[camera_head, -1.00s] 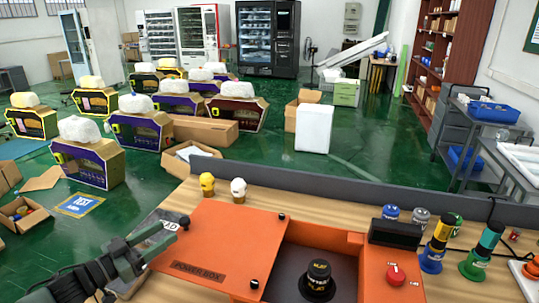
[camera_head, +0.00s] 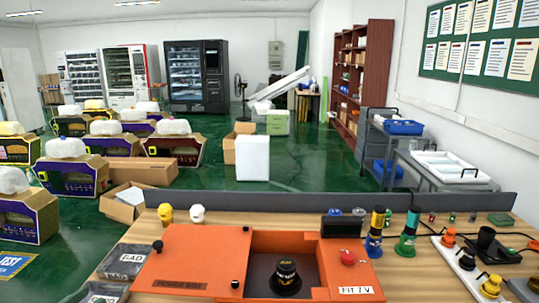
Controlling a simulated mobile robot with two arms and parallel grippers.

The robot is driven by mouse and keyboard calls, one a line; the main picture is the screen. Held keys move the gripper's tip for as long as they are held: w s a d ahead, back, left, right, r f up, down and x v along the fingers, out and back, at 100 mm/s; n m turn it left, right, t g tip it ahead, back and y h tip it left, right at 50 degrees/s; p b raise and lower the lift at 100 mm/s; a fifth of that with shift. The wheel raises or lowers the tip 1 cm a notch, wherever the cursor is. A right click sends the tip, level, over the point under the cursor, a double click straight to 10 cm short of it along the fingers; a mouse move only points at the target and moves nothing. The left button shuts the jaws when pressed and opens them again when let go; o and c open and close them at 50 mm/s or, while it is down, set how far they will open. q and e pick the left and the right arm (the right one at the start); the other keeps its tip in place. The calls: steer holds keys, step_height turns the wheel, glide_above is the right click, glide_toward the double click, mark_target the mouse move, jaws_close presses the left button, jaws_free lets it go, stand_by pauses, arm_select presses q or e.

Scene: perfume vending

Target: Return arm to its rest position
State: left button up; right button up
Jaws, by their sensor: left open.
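Neither of my grippers can be made out now. The left arm does not show at the lower left, where grey boxes lie on the table. The orange power box (camera_head: 190,250) lies on the wooden table (camera_head: 455,218), with a black round knob (camera_head: 286,277) in its recess and a red button (camera_head: 347,257) at its right. A grey box marked BAD (camera_head: 125,261) is left of the power box. A second grey box (camera_head: 103,291) is cut off by the bottom edge.
Yellow (camera_head: 165,213) and white (camera_head: 197,213) small caps stand behind the power box. Tall coloured pieces (camera_head: 408,232) stand at the right, beside a white strip (camera_head: 461,262) with knobs. A low grey partition (camera_head: 270,201) bounds the table's back. Boxes and vending machines (camera_head: 196,75) stand beyond.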

arm_select(q)
steer(key=s+d+f+n+g+y, duration=0.2)
steer(key=s+d+f+y, duration=0.15)
steer(key=f, duration=0.35)
steer(key=s+d+f+n+g+y, duration=0.1)
steer(key=s+d+f+g+y, duration=0.15)
steer(key=d+f, duration=0.4)
steer(key=s+d+f+g, duration=0.2)
steer(key=s+d+g, duration=0.3)
steer(key=s, duration=0.5)
steer(key=s+d+f+g, duration=0.25)
steer(key=s+d, duration=0.35)
steer(key=s, duration=0.3)
step_height(320, 180, down, 27)
steer(key=s+g, duration=0.2)
steer(key=s, duration=0.1)
steer(key=s+a+f+g+y, duration=0.1)
steer(key=s+a+f, duration=0.1)
steer(key=s+f, duration=1.2)
steer(key=shift+s+a+f+m, duration=0.3)
steer(key=shift+s+a+m, duration=0.1)
steer(key=shift+s, duration=0.55)
